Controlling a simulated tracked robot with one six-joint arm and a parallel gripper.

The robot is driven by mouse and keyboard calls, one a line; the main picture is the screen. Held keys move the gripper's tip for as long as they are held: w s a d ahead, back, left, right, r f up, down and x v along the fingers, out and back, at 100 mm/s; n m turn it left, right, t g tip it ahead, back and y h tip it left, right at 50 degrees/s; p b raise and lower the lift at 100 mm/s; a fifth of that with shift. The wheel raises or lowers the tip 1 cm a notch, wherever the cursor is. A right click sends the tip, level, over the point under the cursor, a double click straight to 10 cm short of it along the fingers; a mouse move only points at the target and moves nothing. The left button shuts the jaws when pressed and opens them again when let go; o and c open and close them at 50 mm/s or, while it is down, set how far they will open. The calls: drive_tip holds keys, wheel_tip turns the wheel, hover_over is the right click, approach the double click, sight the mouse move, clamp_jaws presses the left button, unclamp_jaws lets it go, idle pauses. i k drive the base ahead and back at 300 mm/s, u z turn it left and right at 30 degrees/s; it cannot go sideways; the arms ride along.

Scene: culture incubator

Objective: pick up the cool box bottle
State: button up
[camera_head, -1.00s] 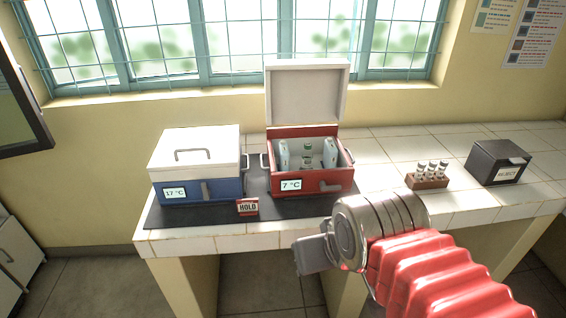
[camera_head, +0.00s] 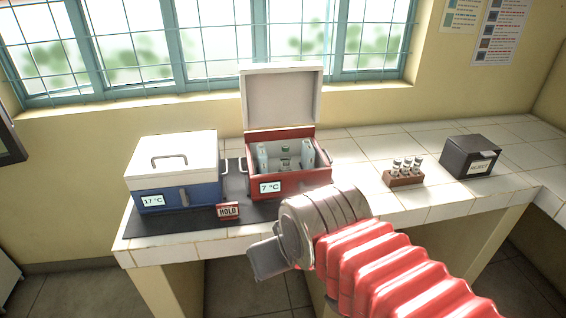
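The red cool box (camera_head: 292,185) stands open on a dark mat, its white lid raised at the back and its display reading 7 °C. Inside it are small bottles (camera_head: 285,164) between pale blue packs (camera_head: 262,157). A blue cool box (camera_head: 180,197) with a shut white lid stands to its left and reads 17 °C. My gripper (camera_head: 262,258) is low in front of the counter, below and in front of the red box, apart from it. Its fingers are seen from the side and partly hidden by my wrist, so its opening does not show.
A red and white HOLD sign (camera_head: 228,211) stands on the dark mat (camera_head: 150,226) between the boxes. A wooden rack (camera_head: 405,180) with several vials and a black box (camera_head: 470,157) stand to the right on the tiled counter (camera_head: 440,205).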

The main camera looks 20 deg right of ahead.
sight(285, 157)
drive_tip(key=z, duration=0.1)
drive_tip(key=i, duration=1)
drive_tip(key=u, duration=0.1)
